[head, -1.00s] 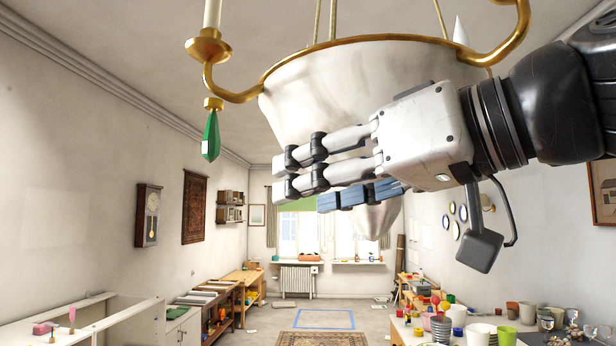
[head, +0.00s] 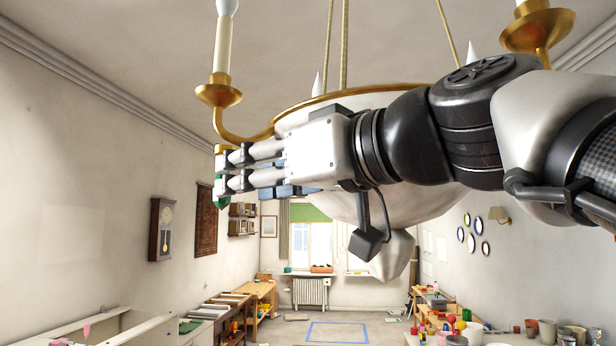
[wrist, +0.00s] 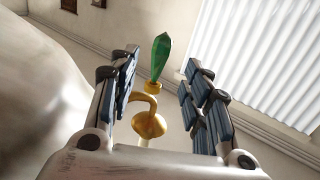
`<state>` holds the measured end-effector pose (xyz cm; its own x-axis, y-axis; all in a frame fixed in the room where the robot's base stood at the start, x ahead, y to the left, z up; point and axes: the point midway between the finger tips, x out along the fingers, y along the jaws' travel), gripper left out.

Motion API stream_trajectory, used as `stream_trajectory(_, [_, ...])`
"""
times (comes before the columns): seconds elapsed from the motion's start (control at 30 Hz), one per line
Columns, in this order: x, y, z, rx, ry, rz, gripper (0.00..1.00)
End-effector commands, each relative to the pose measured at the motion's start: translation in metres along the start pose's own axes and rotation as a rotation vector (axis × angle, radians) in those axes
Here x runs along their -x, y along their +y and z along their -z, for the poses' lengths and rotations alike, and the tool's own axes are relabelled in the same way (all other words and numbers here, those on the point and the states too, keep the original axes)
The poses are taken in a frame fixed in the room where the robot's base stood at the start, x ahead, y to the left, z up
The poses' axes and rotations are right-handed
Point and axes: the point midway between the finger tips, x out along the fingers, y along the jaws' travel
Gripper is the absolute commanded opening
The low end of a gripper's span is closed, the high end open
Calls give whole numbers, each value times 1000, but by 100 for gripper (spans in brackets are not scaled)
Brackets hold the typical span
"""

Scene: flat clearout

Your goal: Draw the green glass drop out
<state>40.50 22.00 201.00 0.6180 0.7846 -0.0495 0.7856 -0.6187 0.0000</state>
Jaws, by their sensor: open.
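The green glass drop (wrist: 160,57) hangs by a gold cap (wrist: 151,87) from a curved gold arm of the chandelier. In the wrist view it lies between the two spread fingers of my gripper (wrist: 164,95), with clear gaps on both sides. In the head view my gripper (head: 220,178) reaches left to the drop, and its fingers cover most of it. Only a bit of green (head: 222,203) shows below the fingers, and the gold cap shows just above them. My gripper is open and holds nothing.
The chandelier's white bowl (head: 350,207) with its gold rim is close behind and beside my arm. A candle on a gold cup (head: 219,95) stands above the drop. Hanging rods (head: 344,45) rise to the ceiling. Free air lies left of the fingers, towards the wall clock (head: 162,229).

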Motion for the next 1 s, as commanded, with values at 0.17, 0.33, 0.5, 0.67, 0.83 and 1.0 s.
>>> stream_trajectory(0.17, [-35, -1, 2, -1, -2, 5, 44])
stream_trajectory(0.33, [-58, -1, 2, -1, -1, 2, 44])
stream_trajectory(0.5, [-69, -1, 1, 0, 0, 1, 44])
stream_trajectory(0.67, [-71, 0, 0, 0, 0, 0, 44])
stream_trajectory(0.83, [-71, 0, 0, 0, 0, 0, 43])
stream_trajectory(1.0, [-71, 0, 0, 0, 0, -1, 31])
